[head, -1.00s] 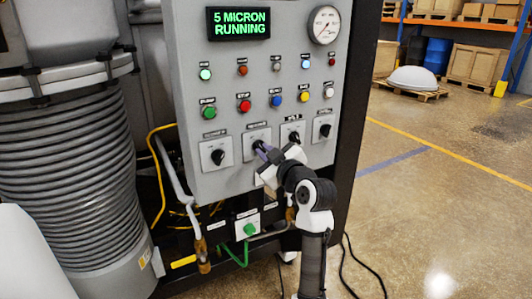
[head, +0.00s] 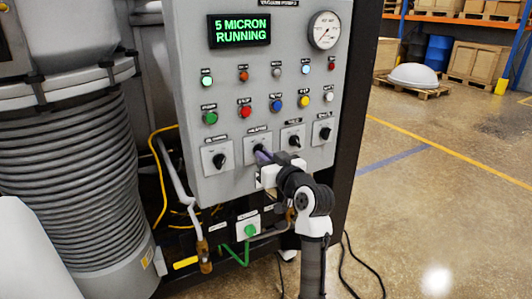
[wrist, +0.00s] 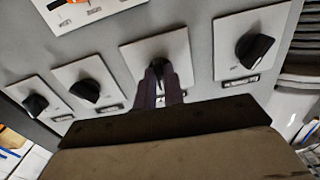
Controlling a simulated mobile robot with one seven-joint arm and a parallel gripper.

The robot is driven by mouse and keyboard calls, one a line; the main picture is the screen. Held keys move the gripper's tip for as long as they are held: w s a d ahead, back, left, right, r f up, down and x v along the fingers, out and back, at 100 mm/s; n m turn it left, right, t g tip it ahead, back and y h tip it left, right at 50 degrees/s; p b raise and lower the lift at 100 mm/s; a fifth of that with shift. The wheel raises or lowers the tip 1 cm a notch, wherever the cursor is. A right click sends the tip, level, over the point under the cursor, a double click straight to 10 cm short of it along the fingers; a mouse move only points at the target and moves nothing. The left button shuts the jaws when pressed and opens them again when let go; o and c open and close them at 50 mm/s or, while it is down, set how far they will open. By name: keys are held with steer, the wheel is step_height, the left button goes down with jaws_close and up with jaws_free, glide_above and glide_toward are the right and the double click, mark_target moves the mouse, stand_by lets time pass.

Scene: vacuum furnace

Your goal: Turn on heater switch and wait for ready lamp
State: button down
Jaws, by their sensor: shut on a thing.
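A grey control panel (head: 187,120) carries a row of several black rotary switches on white plates. My gripper (head: 261,153) is at the second switch from the left in the head view. In the wrist view its two purple fingers (wrist: 160,80) are closed around that switch's black knob (wrist: 158,63). The labels are too small to read, so I cannot tell which switch is the heater's. The display (head: 239,31) reads "5 MICRON RUNNING". I cannot tell which lamp is the ready lamp.
Other knobs flank the gripped one: the left knob (head: 219,159), a third (head: 294,141) and the right knob (head: 324,133). Coloured push buttons, including a red one (head: 245,112), sit above. A ribbed duct (head: 65,190) stands left.

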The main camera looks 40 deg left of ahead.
steer(key=m+p, duration=0.2)
steer(key=m, duration=0.3)
steer(key=shift+s+p, duration=0.1)
steer(key=shift+p, duration=0.3)
steer(key=shift+m, duration=0.4)
steer(key=c, duration=1.5)
jaws_free()
steer(key=b+v, duration=0.3)
steer(key=v, duration=1.1)
